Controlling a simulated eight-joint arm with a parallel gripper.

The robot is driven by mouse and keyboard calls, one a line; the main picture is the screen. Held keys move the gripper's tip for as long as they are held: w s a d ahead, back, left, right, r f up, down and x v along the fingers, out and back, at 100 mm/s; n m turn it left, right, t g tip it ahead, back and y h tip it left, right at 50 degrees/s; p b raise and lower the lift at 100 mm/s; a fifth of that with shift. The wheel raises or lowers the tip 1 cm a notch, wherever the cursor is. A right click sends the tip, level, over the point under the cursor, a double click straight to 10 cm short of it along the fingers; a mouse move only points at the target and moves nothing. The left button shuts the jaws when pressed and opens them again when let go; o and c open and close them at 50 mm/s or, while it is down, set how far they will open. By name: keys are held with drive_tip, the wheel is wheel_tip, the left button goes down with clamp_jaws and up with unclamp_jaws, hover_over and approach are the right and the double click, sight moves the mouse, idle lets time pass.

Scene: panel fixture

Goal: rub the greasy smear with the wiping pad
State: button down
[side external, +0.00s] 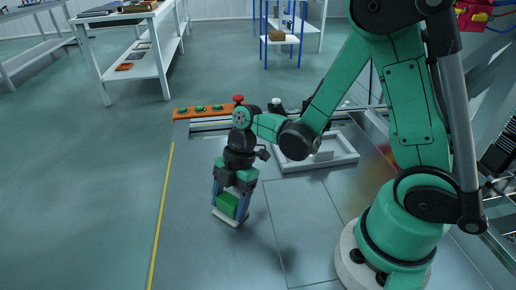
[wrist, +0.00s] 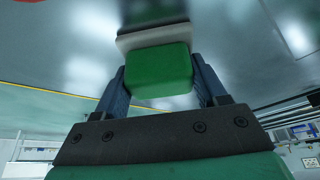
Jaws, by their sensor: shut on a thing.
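The wiping pad is a green block with a pale white base; it shows in the side view (side external: 228,205) and in the wrist view (wrist: 158,70). My gripper (side external: 231,200) is shut on the green block, with one blue-grey finger on each side; it also shows in the wrist view (wrist: 161,82). The gripper points down at the grey panel (side external: 215,265), and the pad's pale base is at or very close to the surface. I cannot tell if it touches.
An orange strip (side external: 187,112) with green buttons and a red knob (side external: 238,98) runs along the panel's far edge. A light-grey tray (side external: 345,158) lies to the right, behind the arm. A yellow line (side external: 162,215) marks the left edge. The near panel is clear.

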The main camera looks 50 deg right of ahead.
drive_tip(key=shift+w+d, duration=0.55)
drive_tip(key=shift+d, duration=0.1)
wheel_tip(320, 180, up, 3)
drive_tip(key=shift+s+f, duration=0.1)
drive_tip(key=shift+s, duration=0.05)
drive_tip(key=shift+a+r, duration=0.1)
drive_tip(key=shift+r, duration=2.7)
